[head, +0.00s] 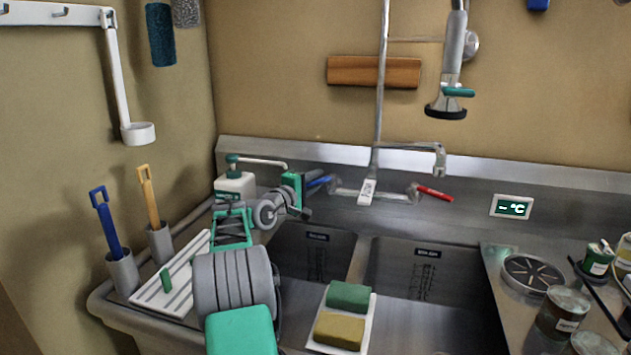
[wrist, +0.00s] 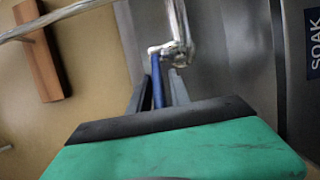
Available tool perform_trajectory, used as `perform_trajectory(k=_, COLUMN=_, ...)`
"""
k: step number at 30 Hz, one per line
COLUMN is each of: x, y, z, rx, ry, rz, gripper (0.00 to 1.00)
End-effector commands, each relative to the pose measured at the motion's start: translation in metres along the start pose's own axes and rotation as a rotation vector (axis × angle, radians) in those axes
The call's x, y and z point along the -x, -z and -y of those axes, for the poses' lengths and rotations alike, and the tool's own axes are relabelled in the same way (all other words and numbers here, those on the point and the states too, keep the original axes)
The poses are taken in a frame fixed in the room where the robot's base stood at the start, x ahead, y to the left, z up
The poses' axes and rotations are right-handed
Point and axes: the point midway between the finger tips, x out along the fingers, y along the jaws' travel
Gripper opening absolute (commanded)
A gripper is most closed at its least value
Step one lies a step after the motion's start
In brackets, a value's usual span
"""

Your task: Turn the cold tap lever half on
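The cold tap lever is blue (head: 320,181) and sits at the left end of the wall tap, behind the left basin. In the wrist view the blue lever (wrist: 157,86) points from the chrome valve toward my gripper. My gripper (wrist: 160,78) is open, with one grey finger on each side of the lever. Narrow gaps seem to show between the lever and the fingers; I cannot tell whether either finger touches it. In the head view my gripper (head: 308,187) is at the lever and partly hides it.
The red lever (head: 435,194) is at the tap's right end. A tall riser pipe (head: 381,90) and spray head (head: 452,95) stand above. A soap bottle (head: 235,184) is close behind my arm. Sponges (head: 349,297) lie on a white tray at the front. A wooden block (head: 374,72) is on the wall.

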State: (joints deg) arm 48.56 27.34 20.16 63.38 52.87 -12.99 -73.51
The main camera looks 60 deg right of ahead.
Motion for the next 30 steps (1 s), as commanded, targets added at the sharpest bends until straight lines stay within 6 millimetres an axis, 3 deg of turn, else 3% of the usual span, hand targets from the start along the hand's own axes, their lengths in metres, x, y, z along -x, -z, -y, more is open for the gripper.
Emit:
perform_trajectory(k=8, x=0.0004, y=0.0002, z=0.0001, rx=0.0, ry=0.0, rz=0.0, gripper=0.0)
perform_trajectory(k=30, x=0.0006, y=0.0005, z=0.0004, rx=0.0, ry=0.001, rz=-0.001, gripper=0.0)
